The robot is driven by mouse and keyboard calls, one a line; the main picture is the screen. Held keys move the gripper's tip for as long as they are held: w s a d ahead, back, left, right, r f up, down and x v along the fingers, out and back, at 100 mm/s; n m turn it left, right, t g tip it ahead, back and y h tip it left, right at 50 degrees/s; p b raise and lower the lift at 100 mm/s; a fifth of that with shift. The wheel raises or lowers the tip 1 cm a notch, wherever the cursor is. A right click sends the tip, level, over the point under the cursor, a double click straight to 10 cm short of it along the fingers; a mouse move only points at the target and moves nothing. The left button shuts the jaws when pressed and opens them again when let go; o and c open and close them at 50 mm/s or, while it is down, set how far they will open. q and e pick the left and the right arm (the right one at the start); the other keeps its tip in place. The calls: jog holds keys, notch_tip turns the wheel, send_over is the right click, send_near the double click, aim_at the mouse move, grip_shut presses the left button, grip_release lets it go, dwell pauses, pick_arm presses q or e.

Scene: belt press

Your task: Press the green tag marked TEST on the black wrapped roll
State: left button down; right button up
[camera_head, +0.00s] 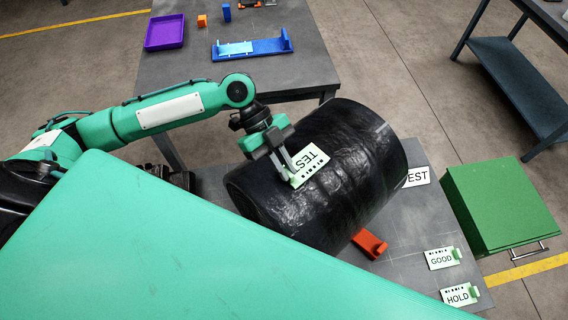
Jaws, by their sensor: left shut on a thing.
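The black wrapped roll (345,190) lies on its side on the grey surface in the middle of the view. A pale green tag marked TEST (311,160) is at the left part of the roll's upper side. My left gripper (287,166) is shut on this tag's edge, with its fingers at the roll's surface. I cannot tell whether the tag lies fully flat against the roll. My right gripper is not in view.
Tags marked GOOD (441,258) and HOLD (460,295) lie at the front right. An orange-red block (370,243) sits by the roll. A green cabinet (500,205) stands right. The back table (190,72) holds a purple tray (165,32).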

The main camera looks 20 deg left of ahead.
pick_arm(q)
jog(key=shift+f, duration=0.25)
jog(key=shift+f+b, duration=0.3)
dwell(0.8)
jog(key=shift+s+f, duration=0.1)
jog(key=shift+f, duration=0.05)
dwell(0.6)
jog(key=shift+p, duration=0.3)
dwell(0.4)
jog(key=c, duration=1.4)
grip_release()
jog(key=shift+a+r, duration=0.1)
jog(key=shift+r, duration=0.15)
